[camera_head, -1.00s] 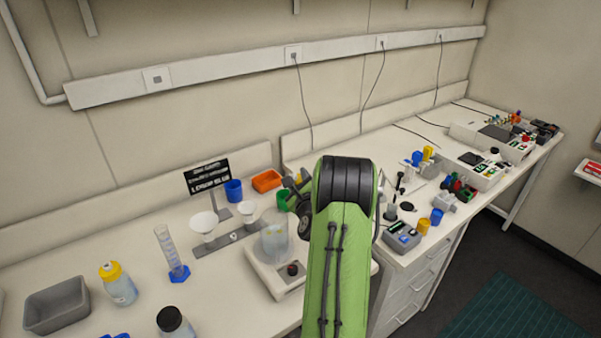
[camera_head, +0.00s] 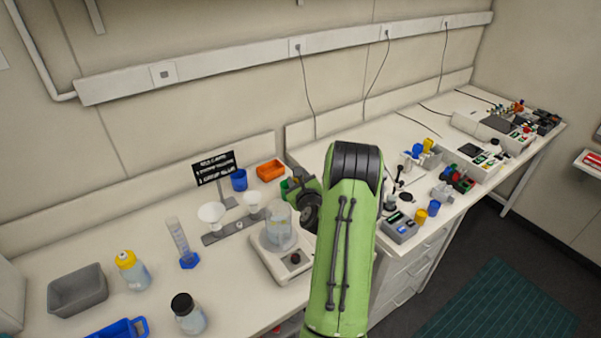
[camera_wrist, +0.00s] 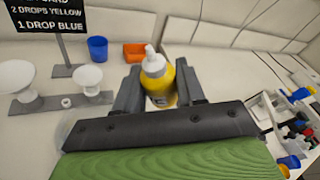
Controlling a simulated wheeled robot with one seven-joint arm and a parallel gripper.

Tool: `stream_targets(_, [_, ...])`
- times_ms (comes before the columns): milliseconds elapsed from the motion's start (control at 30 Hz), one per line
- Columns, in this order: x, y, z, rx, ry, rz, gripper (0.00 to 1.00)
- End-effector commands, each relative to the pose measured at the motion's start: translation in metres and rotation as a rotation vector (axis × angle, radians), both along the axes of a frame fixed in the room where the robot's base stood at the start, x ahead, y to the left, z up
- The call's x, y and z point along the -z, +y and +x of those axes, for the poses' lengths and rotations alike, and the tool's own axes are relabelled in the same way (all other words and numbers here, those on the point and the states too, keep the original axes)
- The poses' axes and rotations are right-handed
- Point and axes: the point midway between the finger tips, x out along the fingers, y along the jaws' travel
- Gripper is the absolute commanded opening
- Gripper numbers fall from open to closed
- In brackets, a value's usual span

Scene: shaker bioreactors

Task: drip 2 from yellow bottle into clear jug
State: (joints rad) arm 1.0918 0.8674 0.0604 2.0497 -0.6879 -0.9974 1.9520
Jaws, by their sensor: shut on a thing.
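The yellow bottle (camera_wrist: 160,88) has a yellow body and a white nozzle. In the wrist view it sits between the two dark fingers of my gripper (camera_wrist: 157,80), which is shut on it. The clear jug (camera_head: 279,232) stands on a white device with a dark knob (camera_head: 282,262), in the middle of the head view. My wrist is just right of the jug there, and my arm hides the bottle and most of the gripper. I cannot tell from these views whether the nozzle is over the jug.
Left of the jug stand two white funnels (camera_head: 211,213) on a grey stand and a measuring cylinder (camera_head: 178,238). Behind are a blue cup (camera_head: 239,179), an orange tray (camera_head: 270,171) and a black sign (camera_head: 214,168). A yellow-capped bottle (camera_head: 133,270) stands far left.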

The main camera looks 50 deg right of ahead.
Motion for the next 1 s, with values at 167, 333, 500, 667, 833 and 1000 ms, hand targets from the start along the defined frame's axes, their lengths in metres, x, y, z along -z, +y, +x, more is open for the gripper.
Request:
stream_targets(167, [-0.002, 0.003, 0.001, 0.001, -0.030, 0.093, 0.15])
stream_targets(333, [0.002, 0.009, 0.003, 0.000, -0.072, 0.226, 0.15])
stream_targets(500, [0.008, 0.011, 0.005, -0.004, -0.069, 0.226, 0.15])
stream_targets(667, [0.005, 0.009, 0.003, -0.001, -0.067, 0.217, 0.15])
stream_targets(833, [-0.001, 0.013, 0.004, 0.001, -0.099, 0.318, 0.15])
stream_targets(1000, [0.000, 0.018, 0.005, 0.000, -0.132, 0.418, 0.15])
